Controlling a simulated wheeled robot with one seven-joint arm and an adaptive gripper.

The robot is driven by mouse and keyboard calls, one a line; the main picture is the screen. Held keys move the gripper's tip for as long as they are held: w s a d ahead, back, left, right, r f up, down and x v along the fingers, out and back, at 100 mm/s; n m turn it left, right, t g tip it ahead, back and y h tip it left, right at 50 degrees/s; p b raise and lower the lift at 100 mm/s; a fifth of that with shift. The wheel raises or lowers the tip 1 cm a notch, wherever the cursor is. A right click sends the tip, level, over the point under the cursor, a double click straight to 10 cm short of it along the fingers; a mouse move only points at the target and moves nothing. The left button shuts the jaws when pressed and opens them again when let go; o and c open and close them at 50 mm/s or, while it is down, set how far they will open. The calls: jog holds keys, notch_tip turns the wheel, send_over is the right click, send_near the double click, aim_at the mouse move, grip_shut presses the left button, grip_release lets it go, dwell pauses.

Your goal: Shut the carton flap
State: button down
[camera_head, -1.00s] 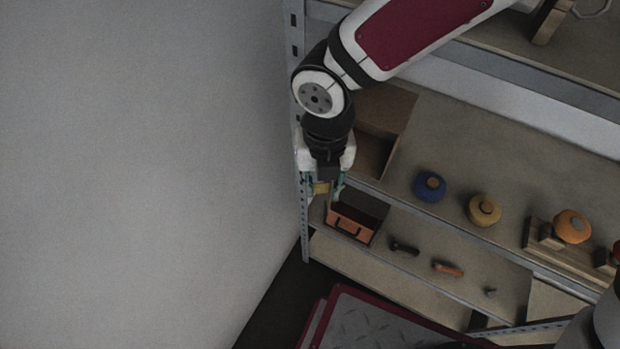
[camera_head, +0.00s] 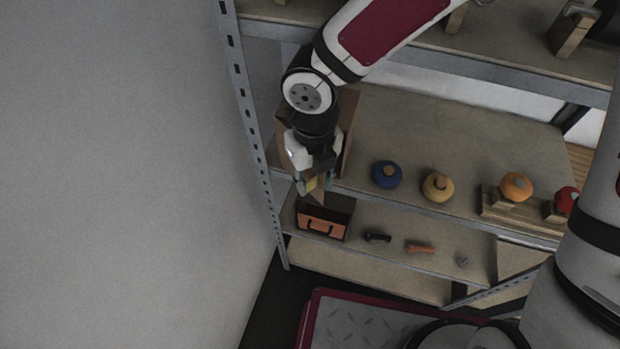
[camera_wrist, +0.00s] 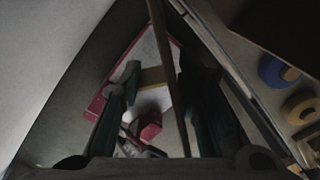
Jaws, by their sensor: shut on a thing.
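The brown carton (camera_head: 347,108) stands at the left end of the middle shelf, mostly hidden behind my arm. My gripper (camera_head: 314,183) is just in front of it, at the shelf's front edge, pointing down. It is shut on a small yellow tab (camera_wrist: 153,77), which shows between the fingers in the wrist view. A thin brown panel (camera_wrist: 167,55), seen nearly edge-on beside the tab, looks like the carton flap. A brown corner of the flap (camera_head: 315,197) shows under the fingers in the head view. The flap stands out from the carton; its exact angle is unclear.
An orange-fronted box (camera_head: 322,224) sits on the lower shelf just below my gripper. A blue round thing (camera_head: 386,174) and a yellow one (camera_head: 438,187) stand right of the carton. A metal shelf post (camera_head: 252,130) and grey wall (camera_head: 110,170) are on the left.

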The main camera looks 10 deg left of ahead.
jog(key=shift+w, duration=0.15)
jog(key=c, duration=1.3)
grip_release()
jog(key=shift+r, duration=0.1)
notch_tip(320, 180, up, 7)
jog(key=shift+r, duration=0.15)
